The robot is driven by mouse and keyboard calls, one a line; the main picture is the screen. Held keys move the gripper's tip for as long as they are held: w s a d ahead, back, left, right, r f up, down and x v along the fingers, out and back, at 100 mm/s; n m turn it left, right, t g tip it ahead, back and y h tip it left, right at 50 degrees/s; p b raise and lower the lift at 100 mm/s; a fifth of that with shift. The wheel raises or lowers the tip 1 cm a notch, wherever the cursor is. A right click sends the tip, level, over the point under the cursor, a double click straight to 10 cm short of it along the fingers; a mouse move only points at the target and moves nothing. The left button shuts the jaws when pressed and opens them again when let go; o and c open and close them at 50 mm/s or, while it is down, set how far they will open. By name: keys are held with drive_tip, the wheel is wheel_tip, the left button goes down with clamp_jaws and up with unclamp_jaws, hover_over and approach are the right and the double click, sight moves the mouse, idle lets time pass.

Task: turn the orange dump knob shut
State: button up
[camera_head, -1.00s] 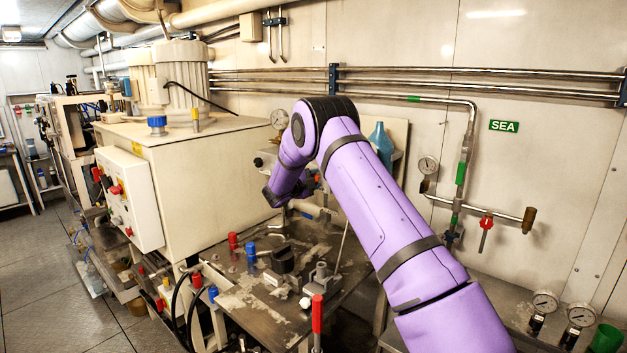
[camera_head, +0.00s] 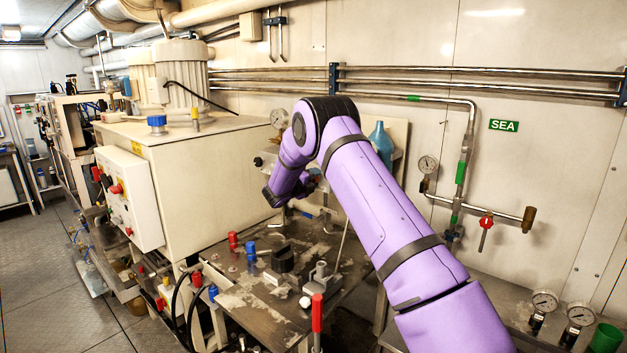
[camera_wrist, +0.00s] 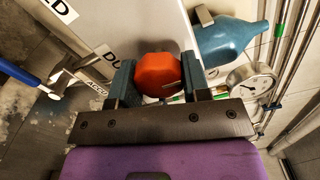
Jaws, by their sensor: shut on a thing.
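The orange dump knob (camera_wrist: 158,74) is faceted and sits between the two fingers of my gripper (camera_wrist: 158,80) in the wrist view. The fingers are shut on its sides. A label beginning "DU" (camera_wrist: 108,55) is partly hidden behind the left finger. In the head view my purple arm reaches to the panel beside the large cream housing, and my gripper (camera_head: 272,196) is seen there from behind. The knob is mostly hidden by my wrist in the head view, so its turn angle cannot be told there.
A blue bottle (camera_wrist: 228,42) and a pressure gauge (camera_wrist: 252,80) are close to the right of my gripper. A blue-handled valve (camera_wrist: 25,75) is at the left. Red and blue valve handles (camera_head: 250,252) stand on the bench below.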

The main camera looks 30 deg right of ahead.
drive_tip(key=shift+f, duration=0.15)
drive_tip(key=o, duration=0.9)
drive_tip(key=shift+a, duration=0.15)
drive_tip(key=v, duration=1)
drive_tip(key=shift+s+a, duration=0.15)
drive_tip(key=shift+a, duration=0.15)
